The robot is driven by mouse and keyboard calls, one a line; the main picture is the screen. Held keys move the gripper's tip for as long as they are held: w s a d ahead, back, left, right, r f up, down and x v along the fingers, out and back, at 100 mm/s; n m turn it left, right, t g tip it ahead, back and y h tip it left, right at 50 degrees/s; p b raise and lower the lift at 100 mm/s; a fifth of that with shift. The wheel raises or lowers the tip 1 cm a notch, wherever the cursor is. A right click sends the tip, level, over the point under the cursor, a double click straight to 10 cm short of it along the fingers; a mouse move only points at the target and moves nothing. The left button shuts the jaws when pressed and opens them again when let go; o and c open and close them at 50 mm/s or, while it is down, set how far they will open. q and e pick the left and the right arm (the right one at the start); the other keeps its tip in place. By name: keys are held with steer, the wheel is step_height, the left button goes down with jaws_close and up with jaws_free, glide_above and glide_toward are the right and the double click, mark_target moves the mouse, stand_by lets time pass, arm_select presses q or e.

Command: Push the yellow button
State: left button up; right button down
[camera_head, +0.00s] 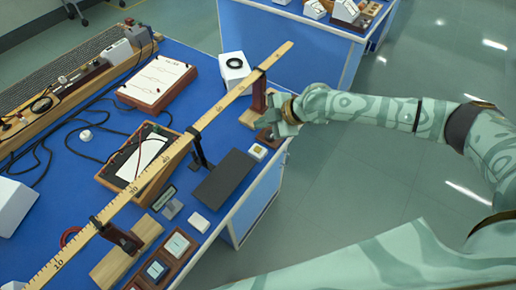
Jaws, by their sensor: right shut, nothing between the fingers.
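A small pale block with a yellowish top (258,152), which looks like the yellow button, sits near the right edge of the blue bench top (215,235). My right gripper (276,118) reaches in from the right, over the bench edge. It is shut and empty, just above and to the right of the block in the picture, apart from it. The gripper partly hides a dark brown piece (264,135) behind the block. My left gripper is not in view.
A long wooden ruler (165,155) on stands crosses the bench diagonally. A dark flat plate (225,178) lies left of the block. A white box with a black ring (234,68) stands behind. Open floor (350,165) lies right of the bench.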

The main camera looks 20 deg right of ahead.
mark_target(261, 151)
steer(key=shift+f, duration=0.2)
step_height(261, 151, down, 9)
steer(key=b, duration=0.6)
steer(key=shift+r, duration=0.2)
stand_by(1.8)
steer(key=shift+f+b, duration=0.35)
steer(key=shift+b, duration=0.1)
steer(key=shift+f+b, duration=0.35)
steer(key=shift+f, duration=0.15)
stand_by(0.4)
steer(key=shift+r, duration=0.1)
steer(key=shift+r+p, duration=0.6)
steer(key=shift+r, duration=0.25)
